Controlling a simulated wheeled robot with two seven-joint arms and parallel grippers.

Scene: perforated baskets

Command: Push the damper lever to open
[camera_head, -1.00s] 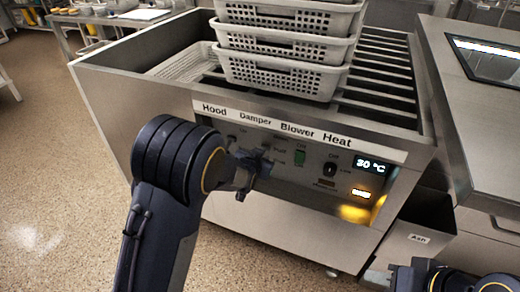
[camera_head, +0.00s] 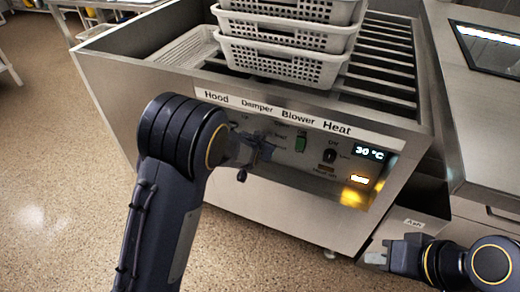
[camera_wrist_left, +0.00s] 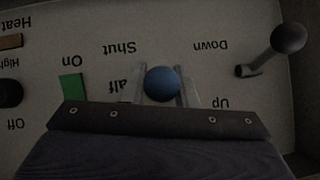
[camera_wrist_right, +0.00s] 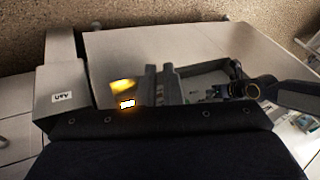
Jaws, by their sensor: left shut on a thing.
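The damper lever's blue ball knob (camera_wrist_left: 163,83) stands between the two fingers of my left gripper (camera_wrist_left: 162,90), which is shut on it. In the left wrist view the "Shut" label and a partly hidden "Half" label stand beside the knob; no "Open" label is readable there. In the head view my left gripper (camera_head: 258,150) is at the control panel under the "Damper" label (camera_head: 256,106), and hides most of the lever. My right gripper (camera_head: 376,257) is away from the panel at lower right; its fingers look together and empty in the right wrist view (camera_wrist_right: 161,82).
A hood lever with a dark knob (camera_wrist_left: 289,38) stands beside the damper, by "Up" and "Down". The green blower switch (camera_head: 301,144) and heat knob (camera_head: 330,156) are on the other side. Stacked perforated baskets (camera_head: 282,63) stand above the panel. An ash bin (camera_head: 408,232) is at lower right.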

